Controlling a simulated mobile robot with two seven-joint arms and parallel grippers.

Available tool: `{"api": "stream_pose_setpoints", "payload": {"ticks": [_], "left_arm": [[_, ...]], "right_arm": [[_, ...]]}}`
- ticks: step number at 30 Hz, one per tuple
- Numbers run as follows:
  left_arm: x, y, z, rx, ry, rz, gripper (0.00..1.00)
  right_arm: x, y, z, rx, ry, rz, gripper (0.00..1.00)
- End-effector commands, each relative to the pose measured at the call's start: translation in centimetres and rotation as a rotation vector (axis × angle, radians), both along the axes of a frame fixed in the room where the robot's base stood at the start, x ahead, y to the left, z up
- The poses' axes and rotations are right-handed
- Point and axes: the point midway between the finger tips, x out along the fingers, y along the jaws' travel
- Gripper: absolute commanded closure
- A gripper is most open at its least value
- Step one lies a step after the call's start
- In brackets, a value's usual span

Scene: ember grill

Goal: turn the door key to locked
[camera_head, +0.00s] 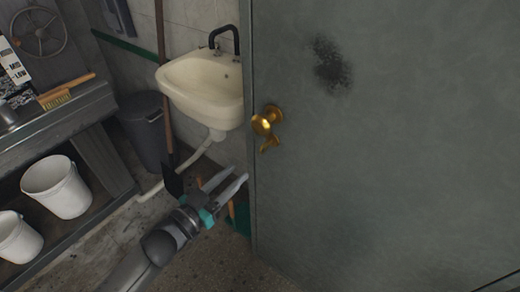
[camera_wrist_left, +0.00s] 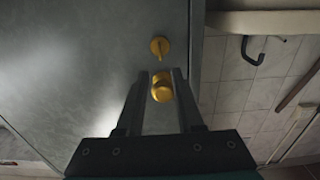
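A grey door (camera_head: 390,150) fills the right of the head view. Near its left edge is a round brass knob (camera_head: 263,123), with a small brass key (camera_head: 270,144) just below it. My left gripper (camera_head: 226,181) is below and left of the key, apart from it, with fingers parted and empty. In the left wrist view the door (camera_wrist_left: 80,60) is on the left. The knob (camera_wrist_left: 162,90) appears between the fingertips (camera_wrist_left: 161,74), and the key (camera_wrist_left: 160,48) on its round plate lies beyond them. My right gripper is not in view.
A cream sink (camera_head: 205,88) with a black tap is on the wall left of the door. A dark bin (camera_head: 147,130) and a long-handled tool (camera_head: 163,80) stand beneath and beside it. A workbench (camera_head: 60,125) with white buckets (camera_head: 57,187) is at the left.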

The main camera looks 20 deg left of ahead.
Motion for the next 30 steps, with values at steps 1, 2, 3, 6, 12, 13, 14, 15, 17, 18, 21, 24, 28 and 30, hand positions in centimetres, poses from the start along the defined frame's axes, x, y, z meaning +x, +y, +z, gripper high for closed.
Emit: {"api": "stream_pose_setpoints", "payload": {"ticks": [1, 2, 3, 6, 12, 13, 14, 15, 17, 18, 21, 24, 28, 30], "left_arm": [[0.9, -0.3, 0.1, 0.001, -0.004, -0.001, 0.64], [1.4, -0.5, 0.1, 0.001, -0.004, 0.000, 0.64], [1.9, -0.7, 0.0, -0.001, -0.002, 0.000, 0.64], [3.4, -1.2, 0.1, 0.000, -0.003, 0.000, 0.64], [6.3, -2.3, 0.0, -0.001, -0.002, 0.001, 0.64], [6.8, -2.4, 0.0, 0.000, -0.002, 0.001, 0.64], [7.1, -2.6, 0.0, 0.002, -0.002, 0.001, 0.64], [7.6, -2.8, 0.0, 0.002, -0.002, 0.001, 0.64], [8.2, -3.0, 0.0, -0.001, -0.002, 0.001, 0.64], [8.6, -3.1, 0.0, 0.000, -0.001, 0.001, 0.64], [9.3, -3.4, 0.0, 0.001, -0.001, 0.000, 0.64], [9.6, -3.5, -0.1, 0.000, 0.001, 0.001, 0.64], [9.8, -3.6, 0.0, -0.001, 0.001, 0.001, 0.64], [9.8, -3.6, 0.0, -0.001, 0.001, 0.001, 0.64]], "right_arm": [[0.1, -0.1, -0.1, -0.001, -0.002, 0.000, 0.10], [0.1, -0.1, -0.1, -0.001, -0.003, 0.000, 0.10], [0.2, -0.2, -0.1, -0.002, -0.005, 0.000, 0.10], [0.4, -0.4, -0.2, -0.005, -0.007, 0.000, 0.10], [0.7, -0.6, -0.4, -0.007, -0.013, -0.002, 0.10], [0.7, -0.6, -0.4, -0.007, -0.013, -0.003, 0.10], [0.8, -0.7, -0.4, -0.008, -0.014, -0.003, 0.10], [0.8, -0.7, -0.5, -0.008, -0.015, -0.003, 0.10], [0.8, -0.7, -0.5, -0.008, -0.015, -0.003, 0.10], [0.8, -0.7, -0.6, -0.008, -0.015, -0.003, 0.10], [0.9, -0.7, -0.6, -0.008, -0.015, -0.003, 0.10], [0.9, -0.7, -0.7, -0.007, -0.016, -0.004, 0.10], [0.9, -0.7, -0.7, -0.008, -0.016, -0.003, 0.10], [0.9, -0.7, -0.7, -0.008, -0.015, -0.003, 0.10]]}}
